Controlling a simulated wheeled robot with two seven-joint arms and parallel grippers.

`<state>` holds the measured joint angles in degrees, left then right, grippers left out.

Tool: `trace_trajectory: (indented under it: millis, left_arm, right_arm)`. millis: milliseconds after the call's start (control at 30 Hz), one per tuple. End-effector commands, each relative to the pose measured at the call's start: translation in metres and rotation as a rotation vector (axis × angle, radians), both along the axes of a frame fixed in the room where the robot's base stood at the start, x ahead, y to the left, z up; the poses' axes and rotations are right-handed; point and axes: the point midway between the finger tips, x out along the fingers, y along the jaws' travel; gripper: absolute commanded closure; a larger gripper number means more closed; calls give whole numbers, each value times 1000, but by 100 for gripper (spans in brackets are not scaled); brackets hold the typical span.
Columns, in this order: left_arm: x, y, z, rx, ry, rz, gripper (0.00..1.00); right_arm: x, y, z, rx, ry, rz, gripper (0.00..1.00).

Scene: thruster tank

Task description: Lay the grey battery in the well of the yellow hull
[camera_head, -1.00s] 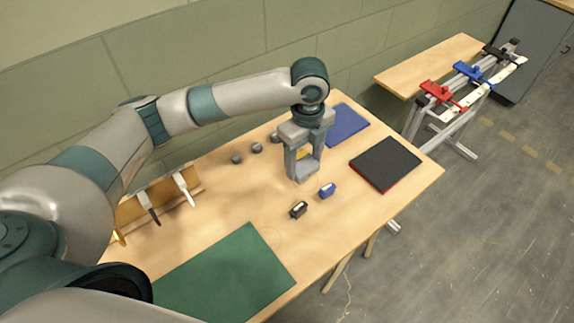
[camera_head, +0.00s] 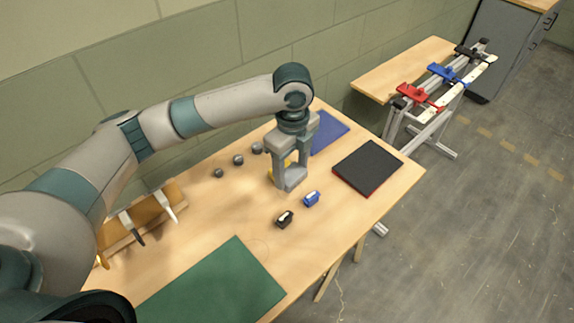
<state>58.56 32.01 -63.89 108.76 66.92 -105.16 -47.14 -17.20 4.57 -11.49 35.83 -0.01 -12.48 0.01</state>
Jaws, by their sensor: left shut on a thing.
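My left gripper (camera_head: 289,182) points down over the middle of the table, behind the blue block. It is shut on a grey block between its fingers, which looks like the grey battery (camera_head: 293,178); grey on grey, its outline is hard to tell from the fingers. A small patch of the yellow hull (camera_head: 288,161) shows between and behind the fingers. The rest of the hull and its well are hidden by the gripper. I cannot tell whether the battery touches the hull. My right gripper is not in view.
A small black block (camera_head: 285,219) and a blue block (camera_head: 312,198) stand in front of the gripper. A green mat (camera_head: 215,285), a blue mat (camera_head: 328,132), a black panel (camera_head: 368,167) and a wooden rack (camera_head: 150,215) lie around.

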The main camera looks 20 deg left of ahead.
Motion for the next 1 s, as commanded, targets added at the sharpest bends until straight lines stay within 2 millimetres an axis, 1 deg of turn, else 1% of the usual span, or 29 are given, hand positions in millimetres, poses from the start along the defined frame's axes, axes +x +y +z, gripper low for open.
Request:
trace_trajectory:
  millis: [167,267,667,1000]
  left_arm:
    - [-6,5,7,-3,-3,161,75]
    - [-12,8,13,-5,-5,299,75]
    - [-42,25,36,-11,-4,955,75]
    - [-71,41,52,-8,-1,1519,75]
  right_arm:
    - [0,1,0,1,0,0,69]
    - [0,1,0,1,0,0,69]
    - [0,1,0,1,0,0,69]
    - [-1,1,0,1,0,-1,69]
